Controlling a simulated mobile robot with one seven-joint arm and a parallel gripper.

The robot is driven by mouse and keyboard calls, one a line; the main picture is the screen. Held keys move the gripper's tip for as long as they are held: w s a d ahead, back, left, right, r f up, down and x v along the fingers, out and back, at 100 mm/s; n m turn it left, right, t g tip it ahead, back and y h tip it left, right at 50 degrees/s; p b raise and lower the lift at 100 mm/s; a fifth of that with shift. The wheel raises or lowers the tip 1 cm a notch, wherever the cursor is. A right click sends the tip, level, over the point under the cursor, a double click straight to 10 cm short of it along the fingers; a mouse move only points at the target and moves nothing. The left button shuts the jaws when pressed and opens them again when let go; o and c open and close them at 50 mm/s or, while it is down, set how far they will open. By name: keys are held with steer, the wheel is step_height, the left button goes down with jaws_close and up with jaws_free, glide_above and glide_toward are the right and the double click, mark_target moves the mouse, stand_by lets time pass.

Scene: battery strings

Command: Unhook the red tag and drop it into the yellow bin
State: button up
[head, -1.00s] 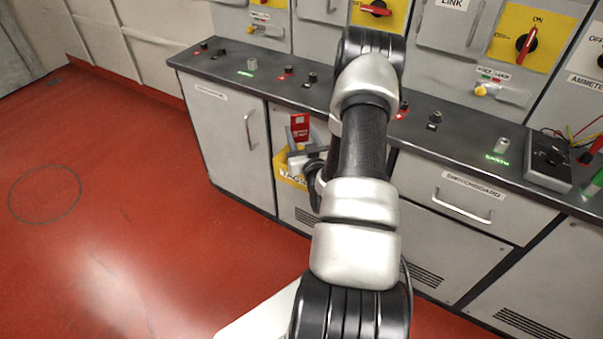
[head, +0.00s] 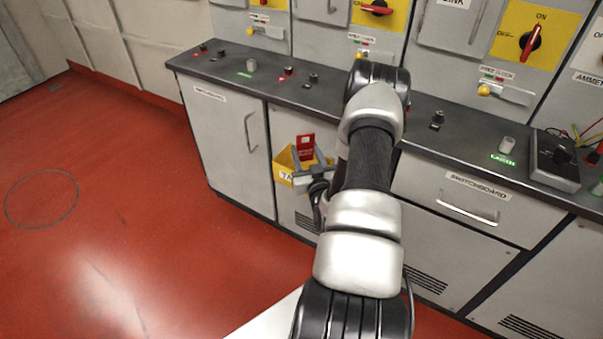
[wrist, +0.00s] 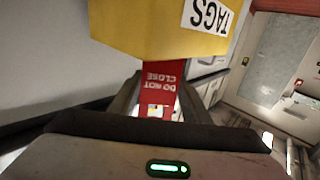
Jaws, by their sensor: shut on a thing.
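The red tag (head: 306,146) stands up from my gripper (head: 313,172) in the head view. In the wrist view the tag (wrist: 160,82) shows upside-down "DO NOT CLOSE" lettering and sits between the fingers of my gripper (wrist: 158,100), which is shut on it. The yellow bin (head: 284,168) is at the cabinet front, partly hidden by my gripper. The bin (wrist: 150,38), with its "TAGS" label, is close to the tag in the wrist view and covers the tag's far end. I cannot tell whether tag and bin touch.
The dark counter edge (head: 262,97) with small knobs runs above the bin. A cabinet door with a handle (head: 250,132) is to the left, and a switchboard drawer (head: 460,195) to the right. Red floor (head: 130,230) is clear at left.

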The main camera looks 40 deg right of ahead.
steer(key=o, duration=1.1)
steer(key=shift+o, duration=0.2)
steer(key=v, duration=1.7)
steer(key=shift+s, duration=0.2)
steer(key=shift+a, duration=0.15)
